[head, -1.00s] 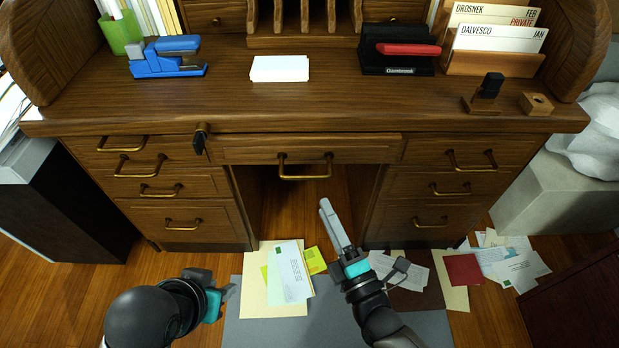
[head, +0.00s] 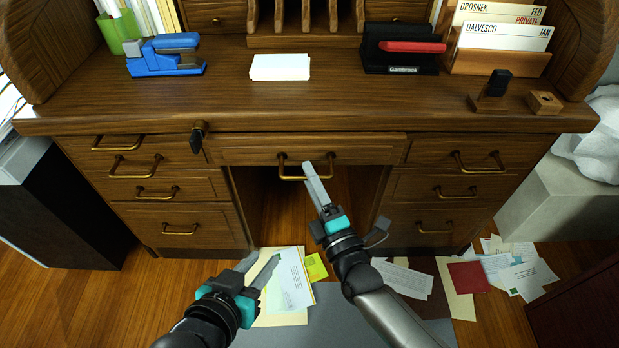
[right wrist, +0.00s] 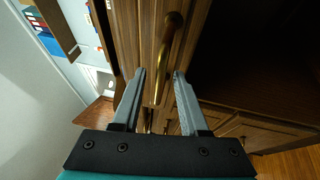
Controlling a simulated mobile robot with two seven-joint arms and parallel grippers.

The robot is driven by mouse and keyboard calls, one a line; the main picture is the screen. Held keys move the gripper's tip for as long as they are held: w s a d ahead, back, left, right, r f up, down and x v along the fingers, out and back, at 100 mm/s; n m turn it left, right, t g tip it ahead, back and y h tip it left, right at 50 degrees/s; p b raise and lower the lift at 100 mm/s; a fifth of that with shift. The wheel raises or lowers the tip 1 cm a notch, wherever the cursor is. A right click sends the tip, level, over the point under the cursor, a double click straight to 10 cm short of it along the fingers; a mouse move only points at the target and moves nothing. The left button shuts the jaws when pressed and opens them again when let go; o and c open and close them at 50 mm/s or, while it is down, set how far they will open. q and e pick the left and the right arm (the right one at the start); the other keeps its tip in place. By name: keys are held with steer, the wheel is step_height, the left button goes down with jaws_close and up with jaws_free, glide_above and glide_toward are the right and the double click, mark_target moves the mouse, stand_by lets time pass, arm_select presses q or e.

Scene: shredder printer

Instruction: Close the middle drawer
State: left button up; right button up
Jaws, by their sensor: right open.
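The middle drawer (head: 240,152) is the wide wooden drawer under the centre of the desk top, with a curved brass handle (head: 291,178). How far it stands out from the desk is hard to tell. My right gripper (head: 309,167) is open, its fingertips at the right part of that handle. In the right wrist view the handle (right wrist: 172,42) runs between and beyond the two open fingers (right wrist: 160,73); contact cannot be made out. My left gripper (head: 264,260) is open and empty, low in front of the desk, above the papers on the floor.
Side drawers with brass handles flank the knee space, left (head: 170,185) and right (head: 440,187). A key-like black piece (head: 198,137) hangs at the desk's front edge. Papers (head: 495,268) litter the floor.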

steer(key=shift+w+a+r, duration=0.1)
steer(key=shift+w+a, duration=0.1)
steer(key=shift+w, duration=0.2)
steer(key=shift+c, duration=0.3)
jaws_close()
stand_by(1.1)
